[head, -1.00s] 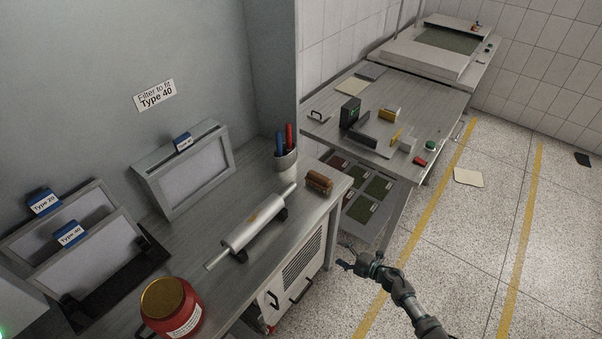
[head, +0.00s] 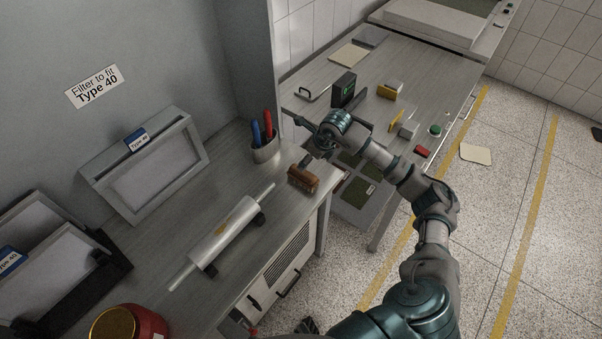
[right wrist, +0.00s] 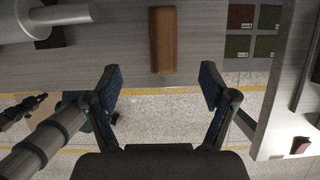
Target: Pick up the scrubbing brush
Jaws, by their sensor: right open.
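The scrubbing brush (head: 303,178), a brown block, lies on the grey bench near its right end, beside the pen cup. In the right wrist view the brush (right wrist: 163,40) shows as an upright brown strip at top centre, beyond the fingertips. My right gripper (head: 314,142) is above and slightly behind the brush in the head view. It is apart from the brush and empty. In the right wrist view the gripper (right wrist: 160,90) has its two blue-padded fingers wide apart, over the bench edge.
A metal roller (head: 222,240) lies left of the brush. The pen cup (head: 265,150) stands close behind it. A framed filter (head: 150,168) leans on the wall. A red jar (head: 135,325) is at the front. A second table (head: 440,80) holds small items.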

